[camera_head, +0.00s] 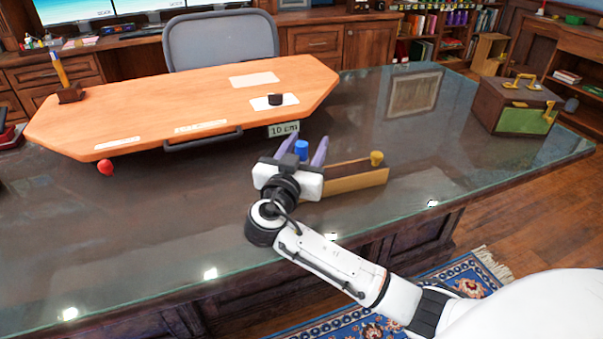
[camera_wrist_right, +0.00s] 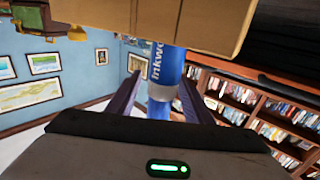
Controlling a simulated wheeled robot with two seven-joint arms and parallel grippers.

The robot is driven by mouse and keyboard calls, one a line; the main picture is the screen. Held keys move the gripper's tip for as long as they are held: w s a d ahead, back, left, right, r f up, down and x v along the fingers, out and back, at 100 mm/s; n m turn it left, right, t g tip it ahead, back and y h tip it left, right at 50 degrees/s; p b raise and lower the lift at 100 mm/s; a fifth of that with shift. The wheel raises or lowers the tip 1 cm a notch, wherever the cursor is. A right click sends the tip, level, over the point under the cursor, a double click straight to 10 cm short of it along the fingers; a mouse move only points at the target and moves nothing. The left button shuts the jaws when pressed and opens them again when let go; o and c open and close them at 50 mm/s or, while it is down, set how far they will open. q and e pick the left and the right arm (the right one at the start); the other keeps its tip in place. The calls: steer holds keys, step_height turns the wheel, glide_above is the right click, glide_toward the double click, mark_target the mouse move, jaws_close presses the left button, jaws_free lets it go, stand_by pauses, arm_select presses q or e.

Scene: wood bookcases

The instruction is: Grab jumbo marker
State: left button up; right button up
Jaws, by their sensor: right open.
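The jumbo marker is a thick blue cylinder; its blue top (camera_head: 301,146) shows between the fingers of my right gripper (camera_head: 303,150) in the head view. In the right wrist view the marker (camera_wrist_right: 165,70) has white lettering and a grey band, and it lies between the two purple-grey fingers. The fingers are open, one on each side; contact is not clear. A long wooden box (camera_head: 350,184) is beside the gripper on the glass desk, and a cardboard-brown face (camera_wrist_right: 150,22) hides one end of the marker in the wrist view. My left gripper is not in view.
A yellow object (camera_head: 376,157) is at the box's right end. A brown-green case (camera_head: 512,107) stands far right. The desk's front left is clear.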

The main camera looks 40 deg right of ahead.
jaws_close()
